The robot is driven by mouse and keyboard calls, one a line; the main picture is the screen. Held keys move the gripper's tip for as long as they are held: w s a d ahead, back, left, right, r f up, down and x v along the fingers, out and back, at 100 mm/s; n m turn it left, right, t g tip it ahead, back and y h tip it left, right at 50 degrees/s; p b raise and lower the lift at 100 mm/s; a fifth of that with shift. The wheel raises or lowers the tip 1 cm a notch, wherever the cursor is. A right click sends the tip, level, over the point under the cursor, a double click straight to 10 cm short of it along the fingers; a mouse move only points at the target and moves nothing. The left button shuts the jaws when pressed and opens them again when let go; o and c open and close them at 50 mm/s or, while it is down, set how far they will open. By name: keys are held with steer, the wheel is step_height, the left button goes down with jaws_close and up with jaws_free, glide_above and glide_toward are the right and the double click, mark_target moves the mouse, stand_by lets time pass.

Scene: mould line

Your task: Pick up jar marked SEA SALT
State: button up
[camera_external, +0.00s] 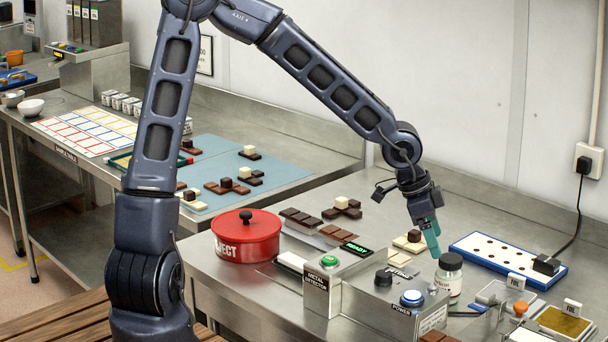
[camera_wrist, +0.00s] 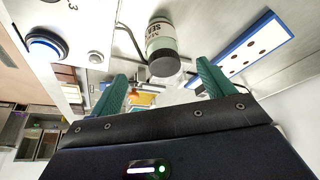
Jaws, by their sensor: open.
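The jar (camera_external: 449,280) is small and pale with a dark lid and stands on the steel bench beside the metal detector box. In the wrist view the jar (camera_wrist: 162,46) shows its dark lid towards me and a label of which "SEA" can be read. My gripper (camera_external: 433,243) is just above and slightly left of the jar in the external view. In the wrist view the green fingers of my gripper (camera_wrist: 162,80) are spread apart, with the lid in line with the gap between them. Nothing is held.
The metal detector box (camera_external: 370,295) with knob and buttons stands close left of the jar. A blue-framed white board with dark holes (camera_external: 508,258) lies to the right. Small trays (camera_external: 550,325) are at front right. A red reject pot (camera_external: 247,238) and chocolates (camera_external: 300,216) are farther left.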

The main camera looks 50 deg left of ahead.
mark_target(442, 259)
steer(key=shift+x, duration=5.35)
steer(key=shift+w+r, duration=0.1)
steer(key=shift+w, duration=0.1)
steer(key=c, duration=1.2)
steer(key=shift+r, duration=0.15)
